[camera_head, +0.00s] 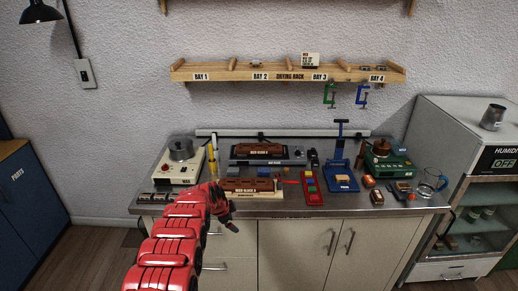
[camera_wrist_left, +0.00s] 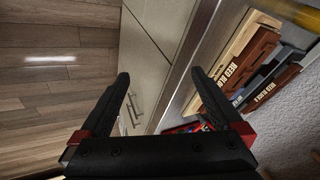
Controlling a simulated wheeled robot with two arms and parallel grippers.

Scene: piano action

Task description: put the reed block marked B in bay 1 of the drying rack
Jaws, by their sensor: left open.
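Two dark red-brown reed blocks are on the bench. My left gripper (camera_head: 232,224) is open and empty, in front of the bench edge, below the front block. The drying rack (camera_head: 222,76) hangs on the wall; bay 1 (camera_head: 201,76) at its left end looks empty. My right gripper is out of view.
A white device with a pot (camera_head: 180,167) stands left, beside a yellow tool (camera_head: 212,160). A red tray (camera_head: 311,187), blue press (camera_head: 342,178) and green device (camera_head: 388,160) stand right of the blocks. Clamps (camera_head: 330,94) hang under the rack's right half.

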